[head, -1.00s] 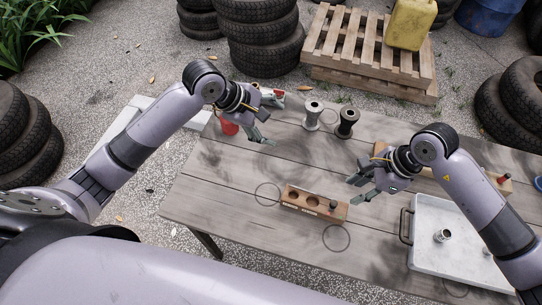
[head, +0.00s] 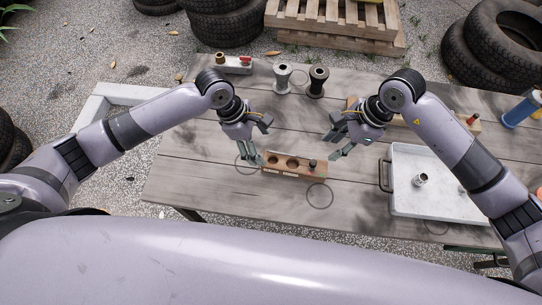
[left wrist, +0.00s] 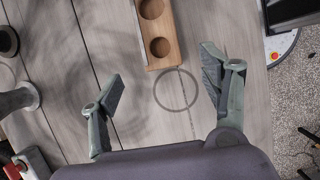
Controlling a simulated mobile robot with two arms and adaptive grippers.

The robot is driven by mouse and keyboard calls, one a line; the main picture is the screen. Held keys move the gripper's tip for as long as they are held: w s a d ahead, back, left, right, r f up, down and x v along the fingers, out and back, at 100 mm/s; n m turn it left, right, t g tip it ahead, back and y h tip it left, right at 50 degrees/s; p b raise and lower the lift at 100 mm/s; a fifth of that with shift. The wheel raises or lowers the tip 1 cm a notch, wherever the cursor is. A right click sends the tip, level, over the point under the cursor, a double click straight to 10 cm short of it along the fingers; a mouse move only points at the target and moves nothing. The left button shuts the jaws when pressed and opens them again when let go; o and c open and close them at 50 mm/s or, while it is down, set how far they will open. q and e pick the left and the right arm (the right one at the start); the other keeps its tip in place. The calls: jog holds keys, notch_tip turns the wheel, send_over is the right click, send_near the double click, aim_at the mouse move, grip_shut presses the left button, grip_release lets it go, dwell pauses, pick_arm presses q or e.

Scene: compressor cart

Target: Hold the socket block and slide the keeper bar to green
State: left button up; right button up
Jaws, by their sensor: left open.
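The socket block (head: 281,162) is a wooden block with round holes, lying on the table between my grippers. A small dark upright knob (head: 313,164) stands at its right end. In the left wrist view the block (left wrist: 162,29) shows its holes and a thin grey strip (left wrist: 141,32) along one side; I cannot tell whether this is the keeper bar. No green mark is clear. My left gripper (head: 249,151) is open and empty near the block's left end; its spread fingers (left wrist: 161,78) point towards that end. My right gripper (head: 337,146) is open and empty, behind and right of the knob.
A grey spool (head: 282,77) and a dark spool (head: 317,82) stand at the back, beside a pale fixture with a red part (head: 237,65). A white tray (head: 405,203) with a metal fitting (head: 420,180) lies at right. The table front is clear.

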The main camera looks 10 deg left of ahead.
aim_at(275, 163)
pick_arm(q)
jog(key=x, duration=0.9)
